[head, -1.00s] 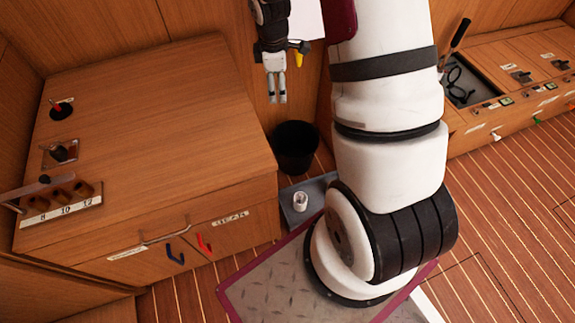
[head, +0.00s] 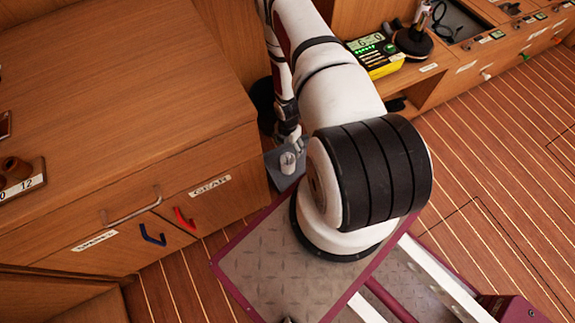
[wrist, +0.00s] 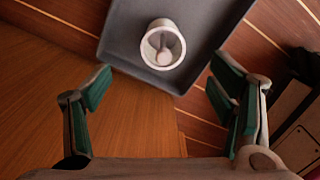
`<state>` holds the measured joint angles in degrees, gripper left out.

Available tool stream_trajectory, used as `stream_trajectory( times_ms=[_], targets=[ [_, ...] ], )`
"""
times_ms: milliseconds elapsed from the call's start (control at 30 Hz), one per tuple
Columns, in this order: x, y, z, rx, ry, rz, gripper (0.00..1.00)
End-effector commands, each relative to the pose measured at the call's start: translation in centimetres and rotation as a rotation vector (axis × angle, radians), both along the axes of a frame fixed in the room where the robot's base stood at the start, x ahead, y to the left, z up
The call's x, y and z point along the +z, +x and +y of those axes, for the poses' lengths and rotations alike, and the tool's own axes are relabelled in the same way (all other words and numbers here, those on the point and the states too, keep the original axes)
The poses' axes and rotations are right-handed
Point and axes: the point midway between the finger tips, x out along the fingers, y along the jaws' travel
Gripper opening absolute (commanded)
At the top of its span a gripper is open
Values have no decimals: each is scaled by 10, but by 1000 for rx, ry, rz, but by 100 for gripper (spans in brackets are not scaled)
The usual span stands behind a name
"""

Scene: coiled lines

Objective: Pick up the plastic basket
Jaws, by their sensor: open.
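A small white round cup-shaped thing (head: 287,164), perhaps the plastic basket, stands on a grey tray (head: 273,161) beside the cabinet. In the wrist view the white thing (wrist: 149,34) shows its open mouth, with a pale rounded piece inside. It sits near the edge of the tray (wrist: 214,28). My gripper (head: 288,143) is just above and behind it in the head view. In the wrist view my gripper (wrist: 160,88) is open with nothing between its fingers, and the white thing lies ahead of the gap. The exact height between them cannot be told.
A black bin (head: 262,98) stands behind the tray, partly hidden by my arm. A wooden cabinet (head: 140,150) with a metal handle and coloured hooks is to the left. A yellow meter (head: 375,58) stands on the right bench. Striped floor is open at right.

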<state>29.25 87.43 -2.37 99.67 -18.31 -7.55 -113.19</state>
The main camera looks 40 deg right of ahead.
Motion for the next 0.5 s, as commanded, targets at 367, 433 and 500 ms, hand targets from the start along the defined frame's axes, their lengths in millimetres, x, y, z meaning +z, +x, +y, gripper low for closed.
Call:
stream_trajectory(
  times_ms=[367, 433, 500],
  targets=[
    [-68, -1, 1, 0, 1, 1, 77],
    [-76, -1, 1, 0, 1, 1, 77],
    [-80, -1, 1, 1, 1, 1, 77]
  ],
)
